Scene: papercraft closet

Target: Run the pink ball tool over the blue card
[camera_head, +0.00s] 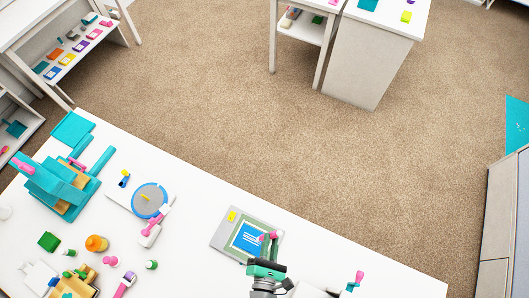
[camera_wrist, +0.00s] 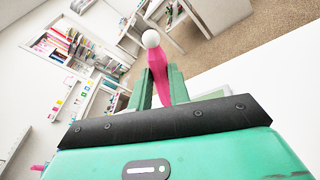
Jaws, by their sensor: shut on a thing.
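The blue card (camera_head: 248,238) lies on a grey-green board (camera_head: 224,239) on the white table, with pale marks on its face. My gripper (camera_head: 268,246) is above the right part of the card in the head view. It is shut on the pink ball tool (camera_head: 273,237). In the wrist view the pink tool (camera_wrist: 158,72) stands between the green fingers (camera_wrist: 159,88), with a whitish ball at its far end. The card cannot be made out in the wrist view. Whether the tool touches the card cannot be told.
A yellow piece (camera_head: 232,216) lies on the board's upper left. A round blue disc tool (camera_head: 149,199) and a teal press (camera_head: 65,175) stand to the left. A pink-and-teal tool (camera_head: 355,281) is at the right. The table between is mostly clear.

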